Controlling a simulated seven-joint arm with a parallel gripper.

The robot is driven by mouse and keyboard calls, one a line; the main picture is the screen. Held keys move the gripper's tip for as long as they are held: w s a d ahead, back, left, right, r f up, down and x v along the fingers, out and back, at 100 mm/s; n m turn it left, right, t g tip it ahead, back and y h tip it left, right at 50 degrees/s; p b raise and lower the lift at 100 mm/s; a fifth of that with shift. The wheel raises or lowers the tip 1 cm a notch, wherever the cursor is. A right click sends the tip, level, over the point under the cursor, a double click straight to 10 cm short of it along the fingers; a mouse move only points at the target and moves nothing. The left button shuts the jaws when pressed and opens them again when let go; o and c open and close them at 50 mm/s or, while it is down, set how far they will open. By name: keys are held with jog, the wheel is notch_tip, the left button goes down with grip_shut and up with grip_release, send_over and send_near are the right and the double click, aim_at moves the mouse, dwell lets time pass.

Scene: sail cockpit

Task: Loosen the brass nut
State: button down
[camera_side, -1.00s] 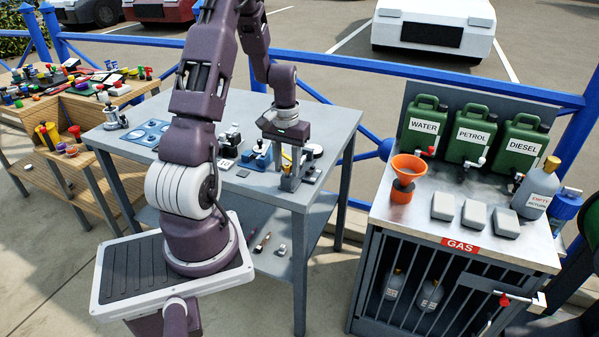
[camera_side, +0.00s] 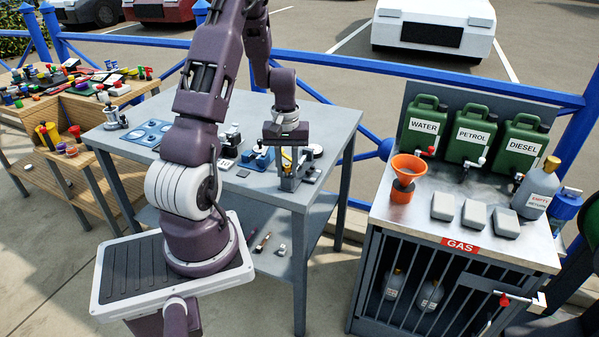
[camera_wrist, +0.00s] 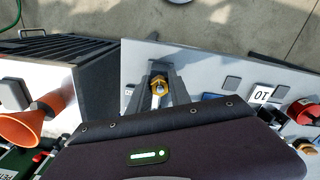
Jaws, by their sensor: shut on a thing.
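The brass nut (camera_wrist: 159,87) shows in the wrist view as a gold hexagon around a pale round centre. My gripper (camera_wrist: 160,92) points down over it, with one grey finger on each side, shut on the nut. In the side view my gripper (camera_side: 287,168) is at a grey fixture near the right end of the grey workbench (camera_side: 318,120). From there the wrist housing and fingers mostly hide the nut, and only a little yellow shows. Thread and contact details are too small to tell.
Blue fixtures (camera_side: 257,158) stand left of my gripper on the bench. Dark square plates (camera_wrist: 232,82) lie near the nut. A steel gas cabinet (camera_side: 470,215) with green cans and an orange funnel (camera_side: 405,175) stands to the right, across a gap.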

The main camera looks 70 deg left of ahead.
jog(key=n, duration=0.7)
jog(key=shift+n, duration=0.3)
jog(key=n, duration=0.7)
jog(key=c, duration=1.5)
grip_release()
jog(key=shift+r, duration=0.1)
jog(key=shift+r, duration=3.4)
